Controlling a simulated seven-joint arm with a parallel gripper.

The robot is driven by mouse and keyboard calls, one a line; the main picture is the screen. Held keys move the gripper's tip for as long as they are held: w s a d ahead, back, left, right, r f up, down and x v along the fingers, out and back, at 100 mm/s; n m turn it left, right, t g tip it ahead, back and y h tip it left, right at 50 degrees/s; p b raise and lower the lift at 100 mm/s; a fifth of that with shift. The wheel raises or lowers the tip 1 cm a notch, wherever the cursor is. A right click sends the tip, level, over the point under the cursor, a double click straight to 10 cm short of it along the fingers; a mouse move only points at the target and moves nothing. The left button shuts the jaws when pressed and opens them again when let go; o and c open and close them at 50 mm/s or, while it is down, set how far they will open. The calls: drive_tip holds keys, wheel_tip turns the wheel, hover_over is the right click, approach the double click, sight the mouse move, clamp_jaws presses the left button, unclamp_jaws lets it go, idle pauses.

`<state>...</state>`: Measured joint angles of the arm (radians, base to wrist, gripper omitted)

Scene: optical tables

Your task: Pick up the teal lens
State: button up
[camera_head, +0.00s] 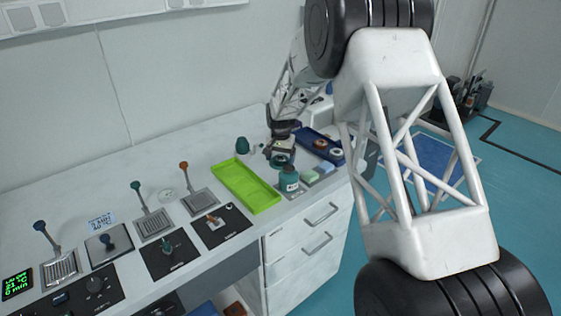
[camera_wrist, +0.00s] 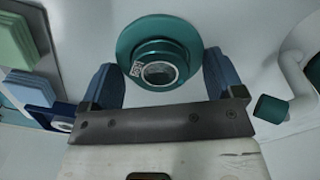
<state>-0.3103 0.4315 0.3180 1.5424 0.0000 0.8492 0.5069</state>
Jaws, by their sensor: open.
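The teal lens, a round teal piece with a wide flange, a raised ring and a small marked label (camera_wrist: 133,40), is at the top middle of the wrist view. My gripper (camera_wrist: 160,68) is open, with one blue-grey finger on each side of the lens's near part. I cannot tell whether either finger touches it. In the head view my gripper (camera_head: 283,150) is low over the far right end of the bench. Small teal parts are close around it there, and I cannot tell clearly which one is the lens.
In the head view a lime green tray (camera_head: 246,186) lies left of my gripper. A dark blue tray (camera_head: 318,143) with round parts is to the right. A dark green knob-like piece (camera_head: 242,145) stands behind the tray.

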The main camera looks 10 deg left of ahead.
sight(281, 158)
idle(0.3)
drive_tip(key=c, duration=1.1)
drive_tip(key=shift+r, duration=0.1)
drive_tip(key=shift+r, duration=4.95)
